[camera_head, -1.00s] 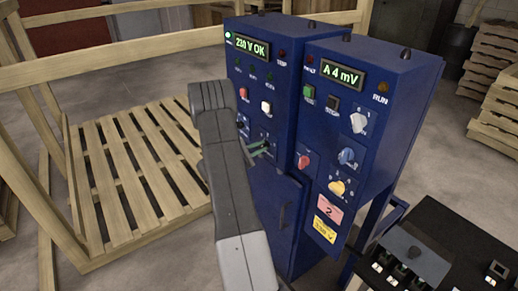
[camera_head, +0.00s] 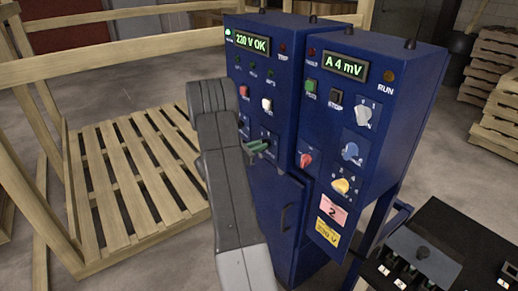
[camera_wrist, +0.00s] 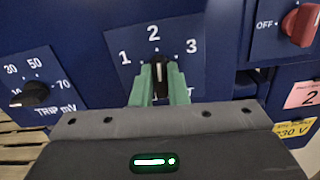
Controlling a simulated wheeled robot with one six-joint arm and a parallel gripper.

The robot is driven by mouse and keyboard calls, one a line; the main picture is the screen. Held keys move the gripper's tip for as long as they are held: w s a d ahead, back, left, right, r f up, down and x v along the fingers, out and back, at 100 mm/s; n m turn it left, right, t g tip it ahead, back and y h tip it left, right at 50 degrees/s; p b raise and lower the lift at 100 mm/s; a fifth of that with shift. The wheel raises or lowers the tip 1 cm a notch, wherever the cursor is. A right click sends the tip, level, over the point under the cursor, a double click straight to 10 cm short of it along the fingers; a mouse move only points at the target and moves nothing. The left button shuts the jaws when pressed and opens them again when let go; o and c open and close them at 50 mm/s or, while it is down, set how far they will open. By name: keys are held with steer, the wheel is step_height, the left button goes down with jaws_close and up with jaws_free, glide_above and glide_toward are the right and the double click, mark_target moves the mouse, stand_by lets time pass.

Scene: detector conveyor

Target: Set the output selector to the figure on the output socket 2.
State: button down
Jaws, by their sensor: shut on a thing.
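The selector dial (camera_wrist: 125,78) shows in the wrist view, with the figures 1, 2 and 3 around a black knob (camera_wrist: 158,66). The knob's pointer end appears to face up toward the 2. The plate's lower lettering is mostly hidden; only a final T shows. My gripper (camera_wrist: 158,75) has its green fingers shut on the knob's sides. In the head view, my gripper (camera_head: 258,146) reaches the front of the left blue cabinet, and the knob is hidden there. A pink label with a 2 (camera_head: 333,211) is on the right cabinet, above a yellow voltage label (camera_head: 328,233).
A TRIP mV dial (camera_wrist: 36,94) is left of the selector. A red OFF knob (camera_wrist: 300,25) is to its right. The left cabinet's display (camera_head: 251,42) reads 230 V OK, the right one's (camera_head: 345,66) A 4 mV. A wooden pallet (camera_head: 140,180) lies at left.

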steer(key=shift+n, duration=0.5)
steer(key=c, duration=1.4)
jaws_free()
steer(key=shift+c, duration=0.2)
steer(key=b+v, duration=0.3)
steer(key=v, duration=1.1)
steer(key=shift+d, duration=0.1)
steer(key=p+x, duration=0.3)
steer(key=x, duration=1)
steer(key=shift+w+d, duration=0.3)
steer(key=shift+a, duration=0.1)
